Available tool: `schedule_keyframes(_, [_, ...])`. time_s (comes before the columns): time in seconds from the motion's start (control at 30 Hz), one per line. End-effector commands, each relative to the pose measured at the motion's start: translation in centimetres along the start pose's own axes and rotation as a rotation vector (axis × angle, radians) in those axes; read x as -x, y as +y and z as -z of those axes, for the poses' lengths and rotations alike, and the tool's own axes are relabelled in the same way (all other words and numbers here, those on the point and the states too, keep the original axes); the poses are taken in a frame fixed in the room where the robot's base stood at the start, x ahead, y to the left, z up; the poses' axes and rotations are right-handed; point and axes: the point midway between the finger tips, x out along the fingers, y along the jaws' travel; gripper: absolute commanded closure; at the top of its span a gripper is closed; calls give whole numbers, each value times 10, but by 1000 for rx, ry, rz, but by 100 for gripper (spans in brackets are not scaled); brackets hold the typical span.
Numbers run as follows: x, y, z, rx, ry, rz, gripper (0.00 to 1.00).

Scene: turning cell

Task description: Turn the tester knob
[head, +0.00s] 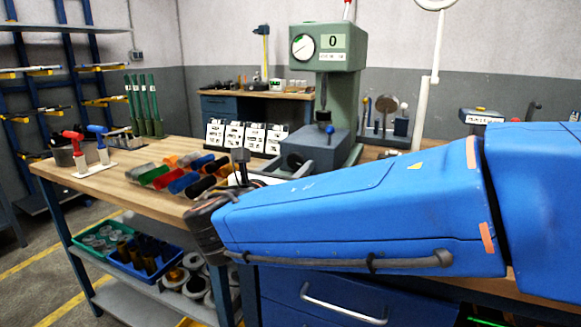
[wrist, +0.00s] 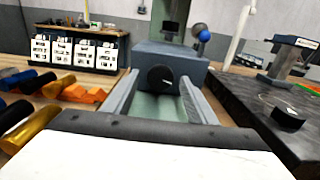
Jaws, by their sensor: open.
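The tester is a green machine (head: 342,95) with a round dial and a display reading 0, standing on the wooden bench. Its grey lower block (wrist: 180,60) carries a round black knob (wrist: 160,82) with a small pale mark on its face. In the head view the black knob (head: 295,160) shows low on the block's front. My gripper (wrist: 159,76) is open, its two grey fingers reaching forward to the left and right of the knob. A gap shows on each side; I cannot tell how far the tips reach.
Coloured cylinders (head: 185,175) lie left of the tester, with white cards (head: 235,136) behind them. A blue ball-ended lever (wrist: 204,36) rises by the block. A dark slab with a black round piece (wrist: 289,118) stands at right.

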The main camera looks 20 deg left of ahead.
Motion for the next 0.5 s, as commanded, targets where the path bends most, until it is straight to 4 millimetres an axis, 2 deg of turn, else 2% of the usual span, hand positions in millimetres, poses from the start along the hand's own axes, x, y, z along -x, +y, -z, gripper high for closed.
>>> schedule_keyframes(0.1, [0,0,0,0,0,0,51])
schedule_keyframes(0.27, [0,0,0,0,0,0,89])
schedule_keyframes(0.5, [0,0,0,-44,0,0,88])
